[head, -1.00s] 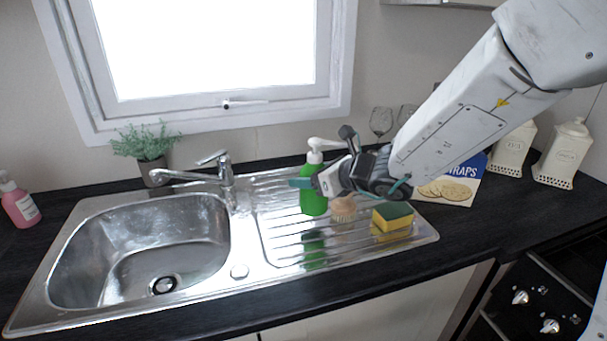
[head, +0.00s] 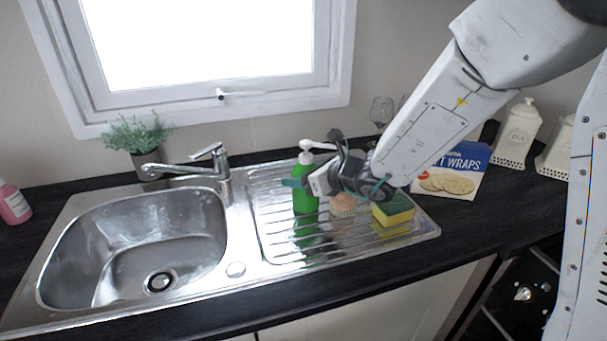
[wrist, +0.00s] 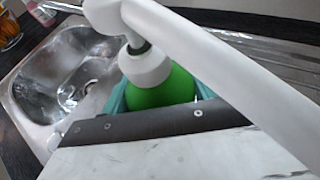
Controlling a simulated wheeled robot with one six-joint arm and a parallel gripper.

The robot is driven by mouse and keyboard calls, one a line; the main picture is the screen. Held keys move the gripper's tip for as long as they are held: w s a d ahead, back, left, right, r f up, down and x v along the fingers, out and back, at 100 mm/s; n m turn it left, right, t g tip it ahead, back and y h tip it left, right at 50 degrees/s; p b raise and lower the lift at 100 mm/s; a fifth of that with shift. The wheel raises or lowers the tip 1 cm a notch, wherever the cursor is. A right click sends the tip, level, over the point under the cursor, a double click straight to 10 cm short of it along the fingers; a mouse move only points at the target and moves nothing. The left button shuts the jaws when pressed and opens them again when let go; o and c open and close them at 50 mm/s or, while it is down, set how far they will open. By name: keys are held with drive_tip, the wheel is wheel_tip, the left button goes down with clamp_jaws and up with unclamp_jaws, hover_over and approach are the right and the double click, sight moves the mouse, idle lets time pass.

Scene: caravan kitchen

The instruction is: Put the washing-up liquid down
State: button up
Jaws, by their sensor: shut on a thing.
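The washing-up liquid is a green bottle with a white pump top (head: 304,200), upright at the drainer of the steel sink unit (head: 262,222). In the wrist view the green bottle (wrist: 160,92) sits between my fingers, its white pump crossing close in front of the camera. My gripper (head: 300,183) is shut on the bottle from the right, below the pump. I cannot tell whether the bottle's base touches the drainer.
A brush (head: 343,206) and a yellow-green sponge (head: 393,211) are on the drainer just right of the bottle. A wraps packet (head: 452,172) and wine glasses (head: 381,110) stand behind. The tap (head: 222,170) and empty basin (head: 135,250) lie left.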

drive_tip(key=o, duration=1.4)
